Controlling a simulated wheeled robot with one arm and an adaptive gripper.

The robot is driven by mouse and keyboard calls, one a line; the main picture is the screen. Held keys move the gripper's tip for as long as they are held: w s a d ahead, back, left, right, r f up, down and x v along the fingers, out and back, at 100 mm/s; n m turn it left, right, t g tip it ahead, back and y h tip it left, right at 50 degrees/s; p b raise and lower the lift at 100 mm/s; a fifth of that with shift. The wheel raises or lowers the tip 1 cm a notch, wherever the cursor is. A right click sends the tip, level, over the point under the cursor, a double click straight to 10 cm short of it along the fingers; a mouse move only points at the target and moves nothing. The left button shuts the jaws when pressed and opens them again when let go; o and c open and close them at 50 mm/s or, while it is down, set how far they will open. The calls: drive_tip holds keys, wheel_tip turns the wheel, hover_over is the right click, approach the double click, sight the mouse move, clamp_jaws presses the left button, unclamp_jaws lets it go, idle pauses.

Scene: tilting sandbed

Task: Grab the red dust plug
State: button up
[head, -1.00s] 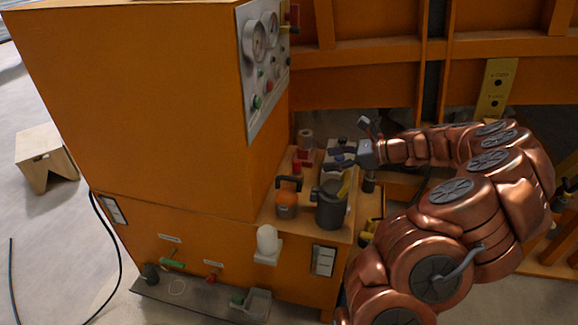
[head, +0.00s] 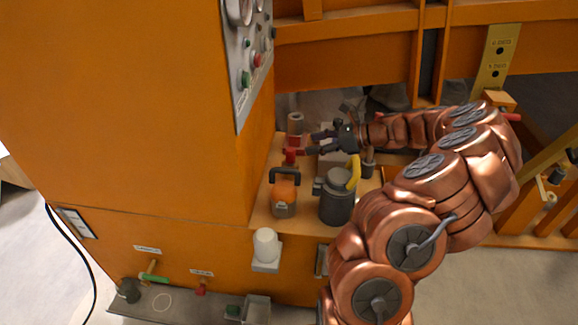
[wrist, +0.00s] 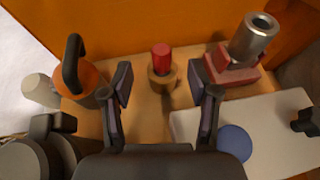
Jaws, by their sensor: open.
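The red dust plug (wrist: 161,57) is a short red cylinder standing upright on a tan, brass-like collar (wrist: 162,78) on the orange shelf. In the head view the red plug (head: 290,156) shows small, between the orange lantern-like item and the metal cylinder. My gripper (wrist: 166,80) is open and empty. In the wrist view its two fingers stand left and right of the collar, with the plug showing between and beyond their tips. In the head view my gripper (head: 318,143) is just right of the plug, apparently apart from it.
An orange lantern-like item (head: 284,197) and a dark grey can (head: 337,203) stand on the near side. A metal cylinder (wrist: 255,38) on a red block (wrist: 232,72) stands to the right. A pale plate with a blue disc (wrist: 234,142) lies right of the gripper. The orange cabinet wall (head: 180,100) rises behind.

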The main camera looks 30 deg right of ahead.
sight(293, 150)
drive_tip(key=shift+d+f+b+x, duration=0.15)
drive_tip(key=shift+b+x, duration=0.35)
drive_tip(key=shift+x, duration=0.95)
drive_tip(key=shift+f+b+x, duration=0.3)
drive_tip(key=shift+b+x, duration=0.25)
drive_tip(key=shift+x, duration=0.9)
drive_tip(key=shift+d+f+b+x, duration=0.15)
drive_tip(key=shift+b+x, duration=0.35)
drive_tip(key=shift+x, duration=1)
drive_tip(key=shift+s, duration=0.15)
drive_tip(key=c, duration=1.1)
drive_tip(key=shift+o, duration=0.2)
drive_tip(key=shift+r, duration=0.1)
